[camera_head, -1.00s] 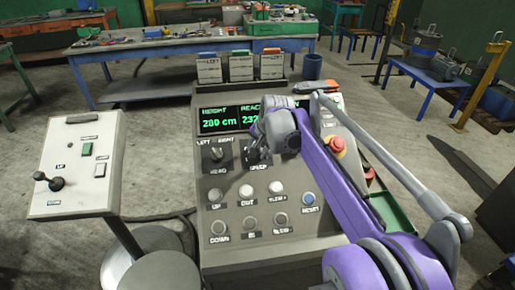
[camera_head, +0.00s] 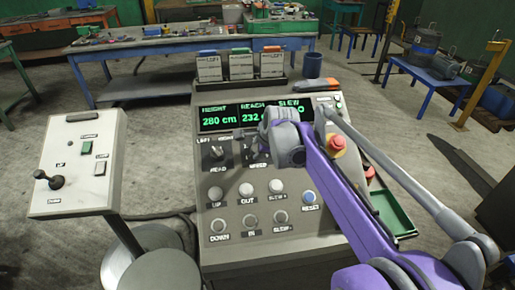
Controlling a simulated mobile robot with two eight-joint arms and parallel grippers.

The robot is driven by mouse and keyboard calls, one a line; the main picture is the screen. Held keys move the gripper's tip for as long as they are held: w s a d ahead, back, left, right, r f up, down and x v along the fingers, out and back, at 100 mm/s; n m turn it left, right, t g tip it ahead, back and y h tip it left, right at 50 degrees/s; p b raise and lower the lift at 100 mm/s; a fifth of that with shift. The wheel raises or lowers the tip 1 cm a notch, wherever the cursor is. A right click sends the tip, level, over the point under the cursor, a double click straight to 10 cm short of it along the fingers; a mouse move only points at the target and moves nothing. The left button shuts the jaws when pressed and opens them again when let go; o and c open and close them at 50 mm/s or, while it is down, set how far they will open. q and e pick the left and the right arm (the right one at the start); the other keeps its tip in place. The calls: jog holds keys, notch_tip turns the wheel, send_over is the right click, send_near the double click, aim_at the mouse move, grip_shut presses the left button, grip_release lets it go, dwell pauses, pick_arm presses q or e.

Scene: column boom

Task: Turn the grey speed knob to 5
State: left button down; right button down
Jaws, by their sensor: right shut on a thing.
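The grey speed knob is on the sloping control console (camera_head: 228,178), above the SPEED label, and is mostly hidden by my right gripper. My right gripper (camera_head: 259,153), on the purple and grey arm from the lower right, is shut on the knob. The knob's pointer and most of its scale numbers are covered, so I cannot tell its setting. The display (camera_head: 218,119) reads HEIGHT 280 cm and REACH 232; the SLEW value is partly covered by my wrist. My left gripper is not in view.
Left of the speed knob is the HEAD switch (camera_head: 217,153). Below are rows of round buttons and a blue RESET button (camera_head: 309,197). A red stop button (camera_head: 336,142) is close to my right forearm. A white control box (camera_head: 78,163) stands left.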

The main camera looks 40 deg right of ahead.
jog(key=m, duration=0.6)
jog(key=shift+a+m+h, duration=0.1)
jog(key=shift+m+h, duration=0.3)
jog(key=m+h, duration=0.1)
jog(key=m, duration=0.5)
jog(key=shift+m+b, duration=0.3)
jog(key=shift+m, duration=0.4)
jog(key=shift+c, duration=1.9)
grip_release()
jog(key=shift+w, duration=0.1)
jog(key=v, duration=1.1)
jog(key=shift+f, duration=0.15)
